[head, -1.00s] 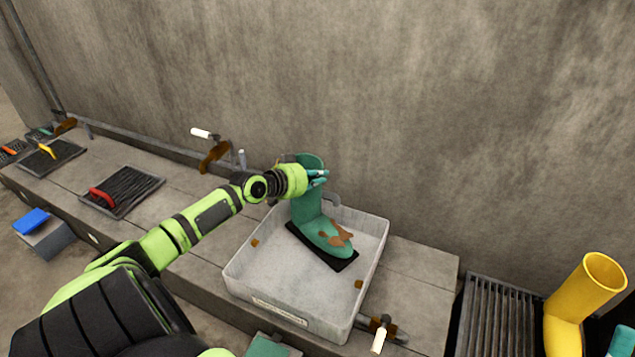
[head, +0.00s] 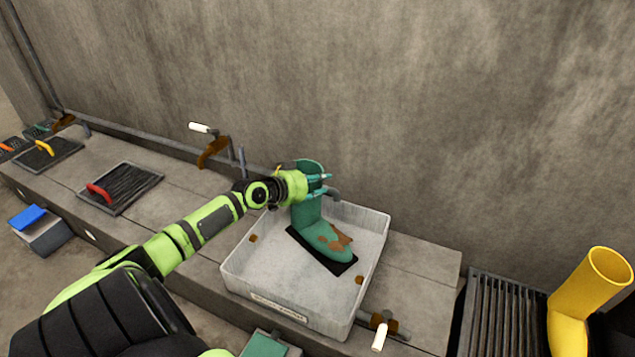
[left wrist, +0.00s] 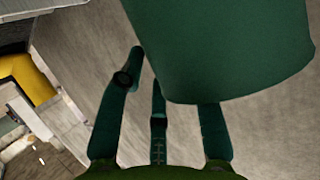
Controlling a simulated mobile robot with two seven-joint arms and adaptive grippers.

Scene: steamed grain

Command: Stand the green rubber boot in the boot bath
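The green rubber boot (head: 307,212) is upright with a flat black slab (head: 345,268) under its sole and brown dirt (head: 338,239) on its foot. It is over the inside of the boot bath (head: 365,311), a pale rectangular tub. I cannot tell whether its sole touches the tub floor. My left gripper (head: 320,184) is at the upper shaft, with teal fingers shut on it. In the left wrist view the shaft (left wrist: 225,45) fills the upper right and hides part of one finger. My right gripper is not in view.
A yellow boot (head: 585,290) stands at the right beside a dark grate (head: 490,310). A tap with a white handle (head: 380,338) is at the bath's front right. Brushes on dark trays (head: 120,188) lie along the ledge at left. A concrete wall (head: 450,120) rises behind.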

